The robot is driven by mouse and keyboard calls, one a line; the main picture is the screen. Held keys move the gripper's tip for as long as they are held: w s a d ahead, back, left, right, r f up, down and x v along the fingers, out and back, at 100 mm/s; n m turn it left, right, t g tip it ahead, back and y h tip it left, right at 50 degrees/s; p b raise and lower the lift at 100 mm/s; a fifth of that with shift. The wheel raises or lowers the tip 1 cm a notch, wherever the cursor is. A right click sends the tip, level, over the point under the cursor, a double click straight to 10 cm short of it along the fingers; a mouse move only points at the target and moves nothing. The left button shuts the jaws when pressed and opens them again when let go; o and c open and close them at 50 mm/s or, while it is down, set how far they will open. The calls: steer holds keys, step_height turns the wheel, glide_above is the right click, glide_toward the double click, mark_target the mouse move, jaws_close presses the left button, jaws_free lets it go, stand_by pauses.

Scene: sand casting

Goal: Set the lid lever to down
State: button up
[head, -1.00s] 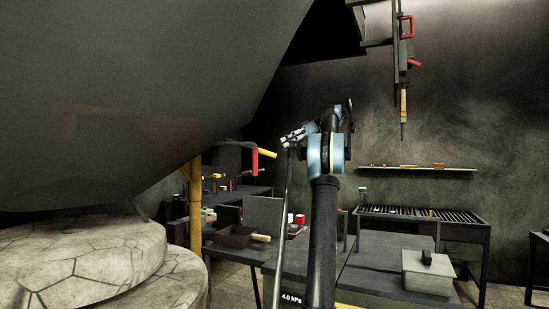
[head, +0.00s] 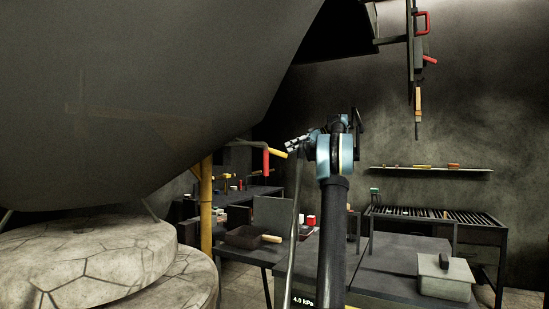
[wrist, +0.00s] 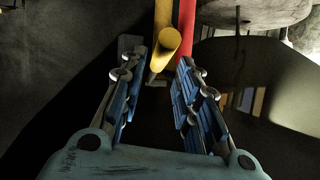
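A lever with a red hanging bar and a yellow handle end (head: 277,152) sticks out beside the large dark hood in the head view; I take it to be the lid lever. In the wrist view its round yellow end (wrist: 167,40) points towards me, with the red bar (wrist: 186,25) just right of it. My gripper (head: 291,146) is just right of the yellow end in the head view. In the wrist view my gripper (wrist: 157,70) is open and empty, with the yellow end between or just beyond its fingertips; contact is unclear.
The large dark hood (head: 150,90) fills the upper left above round stone slabs (head: 85,260). A dark table (head: 400,260) holds a grey lidded box (head: 445,278). A tool with red handles (head: 420,60) hangs at upper right.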

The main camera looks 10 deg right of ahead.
mark_target(276, 153)
steer(key=x, duration=0.8)
steer(key=shift+a+f, duration=0.1)
steer(key=shift+a, duration=0.1)
jaws_close()
